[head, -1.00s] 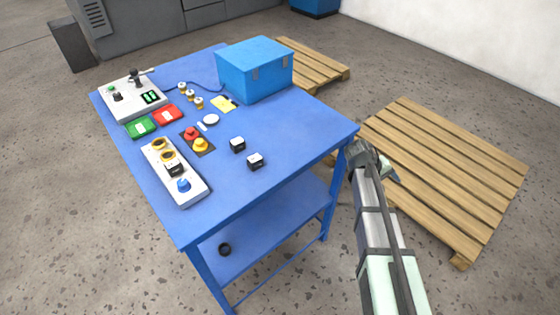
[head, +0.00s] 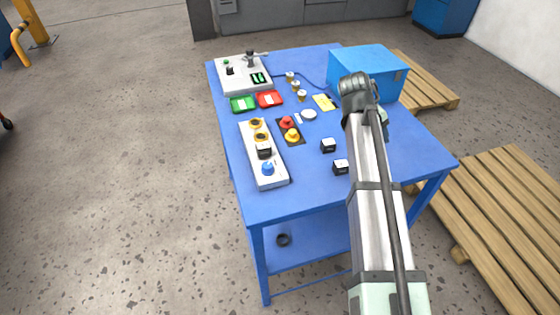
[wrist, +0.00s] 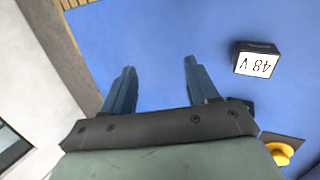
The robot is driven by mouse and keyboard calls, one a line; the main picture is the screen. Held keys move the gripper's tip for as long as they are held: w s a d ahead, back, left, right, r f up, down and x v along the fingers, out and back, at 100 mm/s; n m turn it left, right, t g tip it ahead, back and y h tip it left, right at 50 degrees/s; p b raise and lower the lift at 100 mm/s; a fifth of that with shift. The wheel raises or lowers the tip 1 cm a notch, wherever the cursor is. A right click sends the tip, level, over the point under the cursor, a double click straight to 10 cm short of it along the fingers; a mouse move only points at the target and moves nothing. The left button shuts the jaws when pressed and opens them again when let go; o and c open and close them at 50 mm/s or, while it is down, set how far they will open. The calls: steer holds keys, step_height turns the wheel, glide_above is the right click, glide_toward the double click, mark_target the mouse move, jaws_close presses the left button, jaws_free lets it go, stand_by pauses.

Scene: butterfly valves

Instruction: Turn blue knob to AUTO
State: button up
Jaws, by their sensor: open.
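The blue knob (head: 268,168) sits at the near end of a white panel (head: 263,154) on the left part of the blue table. The panel also carries a black block and two yellow rings. Any AUTO marking is too small to read. In the wrist view my gripper (wrist: 157,80) is open and empty, its two fingers apart above the blue tabletop. In the head view my arm reaches up over the right of the table, and the fingers cannot be made out. The blue knob does not show in the wrist view.
A black block marked 48 V (wrist: 256,58) and part of a yellow knob (wrist: 281,152) lie near my fingers in the wrist view. A blue box (head: 365,70) stands at the back right. A grey control box (head: 243,75) is at the back left.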

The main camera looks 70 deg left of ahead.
steer(key=s+a+r+n+g+y, duration=0.1)
steer(key=s+a+r+n+g, duration=0.15)
steer(key=s, duration=0.55)
steer(key=s+a+r+n+g, duration=0.1)
steer(key=s+a+r, duration=0.15)
steer(key=s, duration=0.65)
step_height(320, 180, up, 4)
steer(key=n+g, duration=0.2)
steer(key=n, duration=0.1)
glide_above(267, 165)
step_height(267, 165, down, 13)
steer(key=shift+a+r, duration=0.1)
steer(key=c, duration=1)
